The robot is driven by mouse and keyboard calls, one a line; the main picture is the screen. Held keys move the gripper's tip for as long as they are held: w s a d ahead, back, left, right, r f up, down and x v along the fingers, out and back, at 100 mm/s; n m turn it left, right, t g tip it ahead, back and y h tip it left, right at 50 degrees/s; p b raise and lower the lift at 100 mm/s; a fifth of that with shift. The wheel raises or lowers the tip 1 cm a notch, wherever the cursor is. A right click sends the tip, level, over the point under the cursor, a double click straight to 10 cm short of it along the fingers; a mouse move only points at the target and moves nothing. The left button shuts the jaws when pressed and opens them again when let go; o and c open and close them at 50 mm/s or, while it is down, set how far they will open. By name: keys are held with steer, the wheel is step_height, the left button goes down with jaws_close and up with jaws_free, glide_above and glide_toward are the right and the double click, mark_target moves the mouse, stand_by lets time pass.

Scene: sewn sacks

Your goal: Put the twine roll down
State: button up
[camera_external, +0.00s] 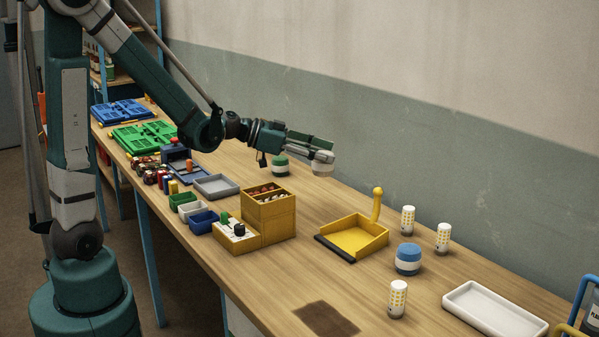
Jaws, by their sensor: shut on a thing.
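My gripper (322,157) is over the back part of the workbench, reaching right from the arm. It is shut on a small pale round thing, which I take to be the twine roll (322,170). The roll shows just below the fingertips and is partly hidden by them. It looks held above the bench top, but the height is hard to judge. A green-topped round roll with a white band (280,166) stands on the bench just left of the held one. A similar blue roll with a white band (408,260) stands farther right.
A yellow tray with an upright handle (352,238) is mid-bench. White dotted cylinders (398,299) stand right of it, with a white tray (495,309) beyond. A yellow drawer box (268,213), small bins (203,221) and a grey tray (216,186) lie left. Bench between gripper and yellow tray is clear.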

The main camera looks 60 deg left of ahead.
steer(key=w+a+n+t+y, duration=0.2)
steer(key=a+n+y, duration=0.25)
steer(key=a, duration=1.55)
steer(key=shift+m, duration=0.25)
steer(key=shift+w+d+f, duration=0.1)
steer(key=shift+f, duration=2.2)
steer(key=shift+f, duration=0.1)
steer(key=shift+f+b, duration=0.55)
steer(key=shift+f, duration=2.3)
steer(key=shift+f, duration=0.1)
steer(key=shift+f+b, duration=0.65)
steer(key=shift+f, duration=1.3)
steer(key=shift+f, duration=0.1)
